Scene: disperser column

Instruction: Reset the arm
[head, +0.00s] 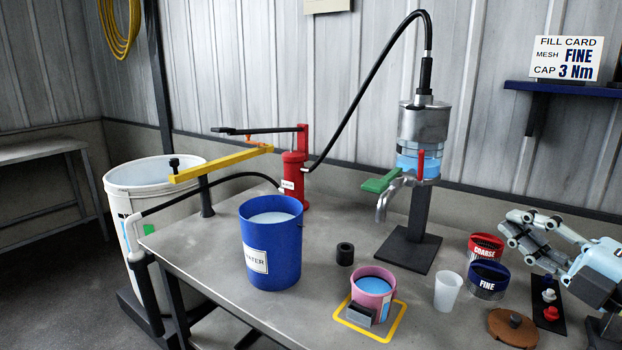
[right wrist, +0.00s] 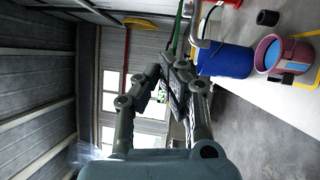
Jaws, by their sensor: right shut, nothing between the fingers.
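My right gripper (head: 512,228) comes in from the right edge in the head view, above the right end of the grey table (head: 215,232). It is shut and empty, apart from the cups and tins below it. In the right wrist view its fingers (right wrist: 178,75) point toward the room, with nothing between them. The yellow arm (head: 222,163) reaches over the white drum (head: 150,172) toward the red pump (head: 294,180). The pump's black handle (head: 258,130) lies roughly level. My left gripper is out of view.
A blue water bucket (head: 270,245) and a pink cup of blue liquid (head: 373,287) stand on the table. The metal disperser column (head: 424,122) stands behind them. A white cup (head: 447,292), the COARSE tin (head: 485,250) and the FINE tin (head: 487,280) stand near my right gripper.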

